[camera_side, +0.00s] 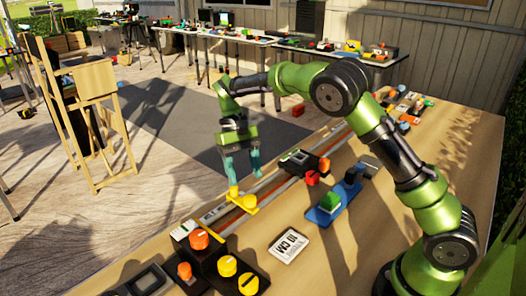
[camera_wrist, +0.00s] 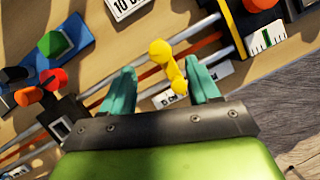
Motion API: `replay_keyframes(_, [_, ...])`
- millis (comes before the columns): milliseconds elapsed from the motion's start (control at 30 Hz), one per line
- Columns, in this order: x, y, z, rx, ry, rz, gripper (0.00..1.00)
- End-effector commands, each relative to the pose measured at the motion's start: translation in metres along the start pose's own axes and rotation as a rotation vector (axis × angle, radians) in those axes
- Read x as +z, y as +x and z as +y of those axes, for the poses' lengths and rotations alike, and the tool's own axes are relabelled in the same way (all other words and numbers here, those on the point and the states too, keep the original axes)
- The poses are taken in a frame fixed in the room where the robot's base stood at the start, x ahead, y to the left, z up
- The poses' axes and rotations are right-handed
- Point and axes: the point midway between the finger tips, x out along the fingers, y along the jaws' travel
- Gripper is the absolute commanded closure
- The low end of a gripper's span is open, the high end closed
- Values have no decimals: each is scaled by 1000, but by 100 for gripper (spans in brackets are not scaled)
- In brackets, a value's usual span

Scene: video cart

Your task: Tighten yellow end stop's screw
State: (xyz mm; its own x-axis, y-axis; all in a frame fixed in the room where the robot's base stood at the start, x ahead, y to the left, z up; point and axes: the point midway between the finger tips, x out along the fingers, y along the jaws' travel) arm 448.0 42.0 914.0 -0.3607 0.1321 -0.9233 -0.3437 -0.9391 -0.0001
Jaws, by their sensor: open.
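The yellow end stop (camera_side: 236,196) sits on the rail (camera_side: 262,188) along the table, with a yellow round knob, likely its screw, on it. In the wrist view the yellow end stop (camera_wrist: 174,68) shows between the two fingertips, its knob towards the top. My gripper (camera_side: 243,165) hangs just above and behind it, teal fingers pointing down. In the wrist view my gripper (camera_wrist: 160,85) is open, one finger on each side of the yellow piece. I cannot tell whether either finger touches it.
A dark block with orange and yellow knobs (camera_side: 215,262) stands at the rail's near end. A carriage with a red part (camera_side: 312,170) sits farther along the rail. A blue plate with a green block (camera_side: 328,205) and a "10 CM" card (camera_side: 288,245) lie on the table.

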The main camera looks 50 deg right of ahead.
Motion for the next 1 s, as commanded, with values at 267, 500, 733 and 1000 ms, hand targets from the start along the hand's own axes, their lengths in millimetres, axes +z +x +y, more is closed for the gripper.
replay_keyframes(267, [0,47,0,1,0,-1,39])
replay_keyframes(500, [0,59,0,0,-1,2,39])
replay_keyframes(733, [0,59,0,1,-1,2,41])
replay_keyframes(1000, [0,59,0,1,-1,2,82])
